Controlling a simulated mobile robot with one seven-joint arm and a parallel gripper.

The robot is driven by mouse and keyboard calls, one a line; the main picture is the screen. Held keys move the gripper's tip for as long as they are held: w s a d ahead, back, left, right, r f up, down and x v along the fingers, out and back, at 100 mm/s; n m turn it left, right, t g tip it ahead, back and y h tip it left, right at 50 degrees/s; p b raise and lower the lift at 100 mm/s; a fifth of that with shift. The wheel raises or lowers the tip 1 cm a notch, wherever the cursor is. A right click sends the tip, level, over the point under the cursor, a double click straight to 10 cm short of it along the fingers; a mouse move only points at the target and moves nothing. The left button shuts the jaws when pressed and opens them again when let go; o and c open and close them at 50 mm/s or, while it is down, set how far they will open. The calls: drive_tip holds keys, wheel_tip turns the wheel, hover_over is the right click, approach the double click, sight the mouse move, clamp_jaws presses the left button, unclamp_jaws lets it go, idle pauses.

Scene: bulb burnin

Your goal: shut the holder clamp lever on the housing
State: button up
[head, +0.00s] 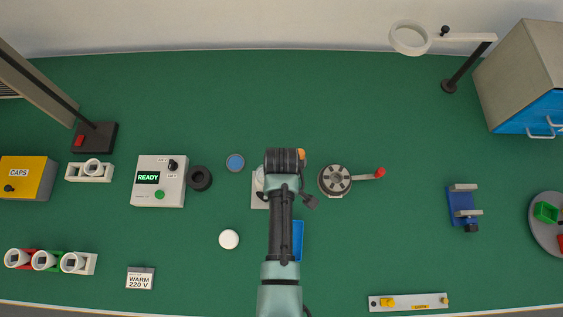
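A round dark grey fixture (334,181) with a lighter slotted face stands on the green mat just right of my arm. A lever with a red tip (380,172) sticks out from it to the right and slightly up. Left of my arm, a pale base with a whitish part (258,186) shows, mostly hidden by my wrist. I cannot tell whether that is the housing. My arm reaches up the middle, its wrist bent over just left of the round fixture.
A blue tray (297,240) lies partly under my arm. A dark ring (199,178), a blue disc (235,162) and a white disc (229,239) lie to the left. A READY box (160,181) stands further left. A blue clamp (462,203) stands right; the mat between is clear.

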drive_tip(key=shift+f, duration=0.1)
clamp_jaws()
drive_tip(key=shift+s, duration=0.1)
idle(0.5)
drive_tip(key=m+p, duration=0.1)
drive_tip(key=s+m+p, duration=0.1)
drive_tip(key=m, duration=0.2)
drive_tip(key=s+m+p, duration=0.1)
drive_tip(key=shift+a+m, duration=0.25)
drive_tip(key=shift+m, duration=0.15)
drive_tip(key=m, duration=0.1)
drive_tip(key=s+m+p, duration=0.1)
drive_tip(key=m, duration=0.1)
drive_tip(key=shift+a, duration=0.4)
drive_tip(key=shift+s+a+m+p, duration=0.2)
drive_tip(key=shift+m+p, duration=0.1)
drive_tip(key=shift+m, duration=0.5)
drive_tip(key=shift+s+a+m+p, duration=0.1)
drive_tip(key=shift+a+m+p, duration=0.15)
drive_tip(key=shift+m, duration=0.55)
